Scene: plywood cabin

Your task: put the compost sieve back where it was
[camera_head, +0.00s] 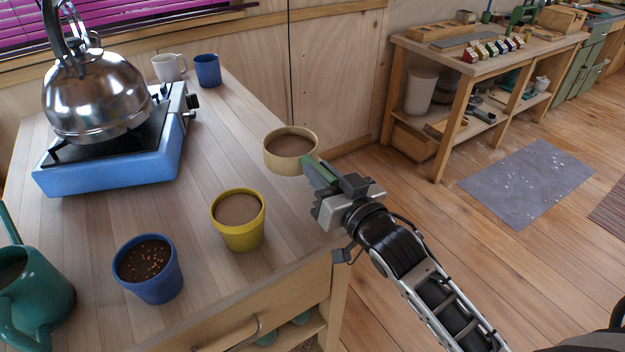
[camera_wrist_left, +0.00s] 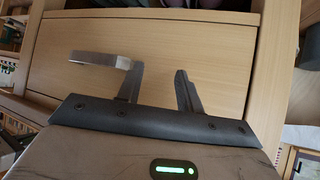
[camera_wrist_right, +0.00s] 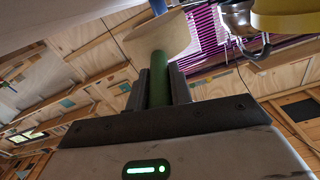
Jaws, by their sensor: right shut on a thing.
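The compost sieve (camera_head: 290,155), a round pale-rimmed sieve with a brownish mesh and a green handle, shows at the right edge of the wooden table. My right gripper (camera_head: 326,184) is shut on its green handle, which also shows between the fingers in the right wrist view (camera_wrist_right: 158,85). The sieve's rim (camera_wrist_right: 157,36) lies beyond the fingertips there. I cannot tell whether it touches the tabletop. My left gripper (camera_wrist_left: 158,75) is open and empty in front of a wooden drawer front with a metal handle; it is not seen in the head view.
A yellow pot (camera_head: 239,221), a blue pot with seeds (camera_head: 150,270) and a green watering can (camera_head: 32,298) stand on the table (camera_head: 195,190). A kettle (camera_head: 95,97) sits on a blue stove (camera_head: 112,170). Two mugs stand behind. A workbench (camera_head: 490,65) is at the back right.

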